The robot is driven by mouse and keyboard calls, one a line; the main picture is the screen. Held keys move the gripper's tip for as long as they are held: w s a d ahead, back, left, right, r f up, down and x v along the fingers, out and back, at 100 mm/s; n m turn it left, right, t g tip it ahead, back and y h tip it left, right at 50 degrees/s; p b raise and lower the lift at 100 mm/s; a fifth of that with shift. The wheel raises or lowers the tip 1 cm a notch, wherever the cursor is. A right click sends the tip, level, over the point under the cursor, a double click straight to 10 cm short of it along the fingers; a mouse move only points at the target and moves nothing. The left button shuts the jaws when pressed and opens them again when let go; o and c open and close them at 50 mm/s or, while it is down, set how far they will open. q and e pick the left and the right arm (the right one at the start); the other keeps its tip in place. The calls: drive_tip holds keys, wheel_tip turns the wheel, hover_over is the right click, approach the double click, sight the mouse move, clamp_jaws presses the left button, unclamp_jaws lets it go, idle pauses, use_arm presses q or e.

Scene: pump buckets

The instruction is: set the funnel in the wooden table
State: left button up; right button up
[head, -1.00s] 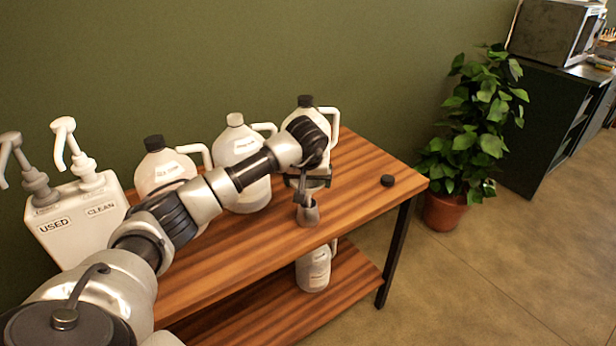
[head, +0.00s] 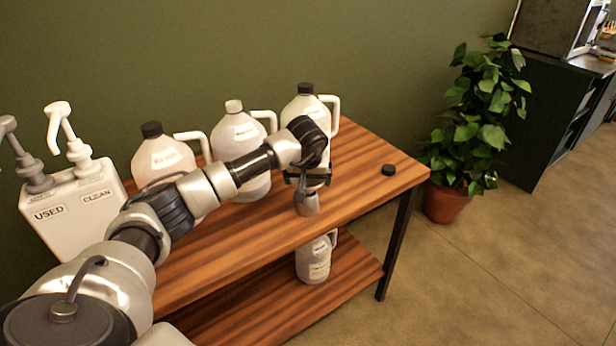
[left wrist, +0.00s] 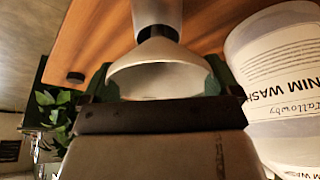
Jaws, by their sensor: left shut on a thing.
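The grey funnel (head: 306,203) is at the front right part of the wooden table (head: 350,190), with its narrow end at or just above the table top; I cannot tell if it touches. My left gripper (head: 307,180) is shut on the funnel from above and behind. In the left wrist view the funnel (left wrist: 157,72) shows its wide rim between the two fingers of the left gripper (left wrist: 158,82), with the wooden top (left wrist: 95,35) behind it. My right gripper is not in view.
Three white jugs with handles stand along the back: left (head: 160,160), middle (head: 238,140) and right (head: 304,103). A black cap (head: 388,169) lies to the right. A two-pump bucket (head: 75,215) is at left. Another jug (head: 314,260) stands on the lower shelf.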

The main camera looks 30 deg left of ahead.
use_arm(q)
drive_tip(key=shift+f+b, duration=0.4)
drive_tip(key=shift+f, duration=0.15)
idle(0.4)
drive_tip(key=o, duration=0.7)
drive_tip(key=shift+c, duration=0.2)
drive_tip(key=v, duration=1.1)
wheel_tip(320, 180, up, 9)
drive_tip(key=p, duration=0.6)
drive_tip(key=shift+p, duration=0.4)
